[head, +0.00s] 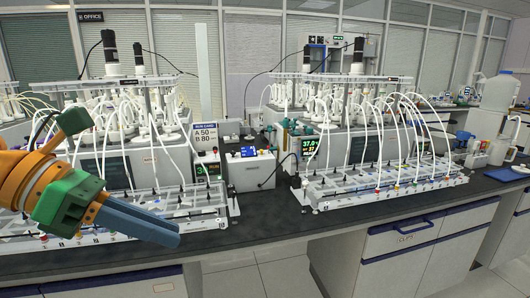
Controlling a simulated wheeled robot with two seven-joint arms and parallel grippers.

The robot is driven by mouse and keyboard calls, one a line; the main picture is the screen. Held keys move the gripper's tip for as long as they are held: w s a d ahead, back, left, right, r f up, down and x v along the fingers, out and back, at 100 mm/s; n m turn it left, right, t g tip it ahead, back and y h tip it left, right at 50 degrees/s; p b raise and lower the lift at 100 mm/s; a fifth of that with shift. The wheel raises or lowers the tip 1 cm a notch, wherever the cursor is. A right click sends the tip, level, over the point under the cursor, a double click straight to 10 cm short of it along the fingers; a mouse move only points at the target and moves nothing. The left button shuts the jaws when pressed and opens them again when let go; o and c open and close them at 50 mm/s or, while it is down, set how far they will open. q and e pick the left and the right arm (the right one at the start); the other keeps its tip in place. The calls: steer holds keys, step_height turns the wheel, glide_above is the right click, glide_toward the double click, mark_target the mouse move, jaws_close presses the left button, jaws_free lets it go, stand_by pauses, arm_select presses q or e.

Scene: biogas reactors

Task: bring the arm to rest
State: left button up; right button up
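My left arm comes in from the left edge, with an orange wrist and green parts. Its gripper (178,238) has blue-grey fingers that point right and slightly down. The fingers lie close together, with nothing seen between them. They are in front of the left reactor rack's front tray (205,198) and hide part of it. From this view I cannot tell how far they are from the tray. My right arm and gripper are not in view.
A black bench (275,218) carries two reactor racks with white tubes, including the right rack's tray (390,187). A small control box (250,168) and a sign (206,136) stand between them. A white jug (474,160) stands at right. The bench front strip is clear.

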arm_select(q)
steer(key=w+d+f+n+g+h, duration=0.1)
steer(key=w+d+f+n+h, duration=0.1)
steer(key=w+d+n+h, duration=0.4)
steer(key=w+a+f+n+t+h, duration=0.2)
steer(key=w+a+f+n+t, duration=0.2)
steer(key=w+f+n+t, duration=0.7)
steer(key=a+f+n+t+y, duration=0.25)
steer(key=f+n+y, duration=0.55)
steer(key=f, duration=0.5)
steer(key=a+f+n+t+y, duration=0.1)
steer(key=a+f+n+y, duration=0.35)
steer(key=f+n, duration=0.7)
steer(key=s+a+f+n+g+y, duration=0.2)
steer(key=s+f+n+g+y, duration=0.5)
steer(key=s+f, duration=1.45)
steer(key=s+d+f+n+g, duration=0.1)
steer(key=s+f+g, duration=0.3)
steer(key=s, duration=0.7)
steer(key=s+d+f+n+g, duration=0.1)
steer(key=s+f+g, duration=0.3)
steer(key=s, duration=0.8)
steer(key=shift+f+h, duration=0.45)
steer(key=shift+f, duration=0.45)
